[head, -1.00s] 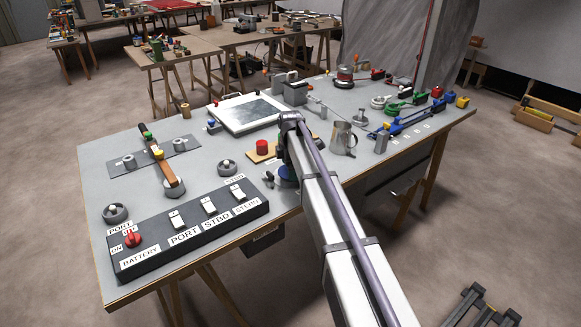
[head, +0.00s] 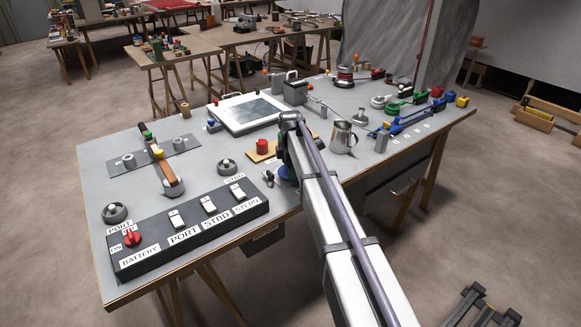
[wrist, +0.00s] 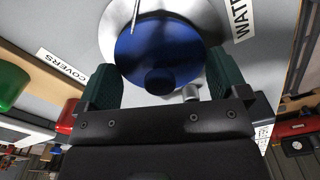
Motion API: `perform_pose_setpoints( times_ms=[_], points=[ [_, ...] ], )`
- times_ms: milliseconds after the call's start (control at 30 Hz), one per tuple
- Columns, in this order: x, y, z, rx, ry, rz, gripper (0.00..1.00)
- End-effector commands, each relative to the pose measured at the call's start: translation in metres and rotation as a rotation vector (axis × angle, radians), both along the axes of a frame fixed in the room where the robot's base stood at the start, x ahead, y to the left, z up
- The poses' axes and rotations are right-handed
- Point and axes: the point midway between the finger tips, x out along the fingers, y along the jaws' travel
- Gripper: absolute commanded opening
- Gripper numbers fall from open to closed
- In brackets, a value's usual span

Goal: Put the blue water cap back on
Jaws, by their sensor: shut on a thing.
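The blue water cap (wrist: 165,48) is a round blue disc with a darker round knob, in the upper middle of the wrist view. My gripper (wrist: 162,80) has its dark green fingers on both sides of the cap and is shut on it. A pale round fitting (wrist: 112,28) with a label beginning "WAT" (wrist: 241,18) shows around the cap. I cannot tell whether the cap is seated in it or held just above. In the head view a bit of blue (head: 286,173) shows beside my arm near the bench's front edge; my arm hides most of the gripper.
A red cap (head: 262,146) on a wooden board is left of my arm, and a metal jug (head: 342,138) stands to its right. A black switch panel (head: 188,237) fills the front left of the bench (head: 110,170). Blue and green handled tools lie at the right end.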

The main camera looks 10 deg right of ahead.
Motion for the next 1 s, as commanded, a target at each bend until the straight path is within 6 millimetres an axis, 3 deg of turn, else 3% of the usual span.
perform_pose_setpoints(
  times_ms=[367,400,467,833,1000],
  points=[
    [0.000,0.000,0.000,0.000,0.000,0.000,0.70],
    [0.000,0.000,0.000,0.000,0.000,0.000,0.94],
    [0.000,0.000,0.000,0.000,0.000,0.000,1.00],
    [0.000,0.000,0.001,0.000,0.000,0.000,1.00],
    [0.000,0.000,0.013,0.000,0.000,0.000,1.00]
  ],
)
